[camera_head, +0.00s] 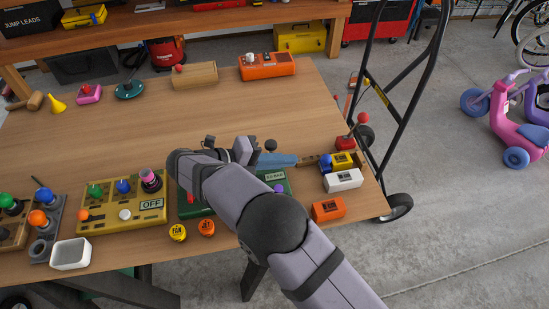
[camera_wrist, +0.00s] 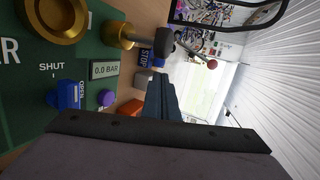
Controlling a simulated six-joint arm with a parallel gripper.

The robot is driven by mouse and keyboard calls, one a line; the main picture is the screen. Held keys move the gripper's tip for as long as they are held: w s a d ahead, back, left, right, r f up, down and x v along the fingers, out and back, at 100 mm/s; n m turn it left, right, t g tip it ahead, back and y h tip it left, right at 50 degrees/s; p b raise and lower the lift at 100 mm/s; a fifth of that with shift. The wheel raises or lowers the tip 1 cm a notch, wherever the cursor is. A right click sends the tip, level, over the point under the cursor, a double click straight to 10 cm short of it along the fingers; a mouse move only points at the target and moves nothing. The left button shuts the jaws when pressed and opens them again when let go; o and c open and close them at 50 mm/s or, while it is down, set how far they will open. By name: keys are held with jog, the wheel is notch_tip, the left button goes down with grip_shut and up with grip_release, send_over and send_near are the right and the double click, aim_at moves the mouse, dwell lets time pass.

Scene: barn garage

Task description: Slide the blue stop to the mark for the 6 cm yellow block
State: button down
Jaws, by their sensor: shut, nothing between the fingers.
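The blue stop (camera_head: 326,164), lettered STOP in the wrist view (camera_wrist: 146,57), sits at the right end of the table on a narrow wooden strip (camera_head: 311,160). A small yellow patch (camera_head: 341,160) shows right beside it; I cannot tell whether this is the yellow block. The marks are too small to read. My gripper (camera_head: 296,160) is shut and empty, its blue-grey fingers pointing right, just left of the stop in the head view. In the wrist view the fingertips (camera_wrist: 159,72) overlap the stop's lower edge; contact cannot be told.
A white block (camera_head: 342,181) and an orange block (camera_head: 328,209) lie in front of the stop. A red-knobbed joystick (camera_head: 345,142) stands behind it. A green panel (camera_wrist: 30,110) with valve, display and purple button lies under my arm. The table's middle is clear.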

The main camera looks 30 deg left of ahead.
aim_at(323, 162)
jog(key=p+x, duration=0.1)
jog(key=x, duration=0.8)
jog(key=shift+p, duration=0.4)
jog(key=shift+r, duration=0.1)
jog(key=shift+w+d+r+p, duration=0.2)
jog(key=shift+w+d+p, duration=0.7)
jog(key=shift+d+p, duration=0.1)
jog(key=shift+w+d+f, duration=0.15)
jog(key=shift+w+f, duration=0.05)
jog(key=shift+f, duration=0.05)
jog(key=shift+s+a+r, duration=0.3)
jog(key=shift+s, duration=0.1)
jog(key=b+v, duration=0.1)
jog(key=v, duration=1.2)
jog(key=shift+a+f, duration=0.1)
jog(key=shift+f, duration=0.05)
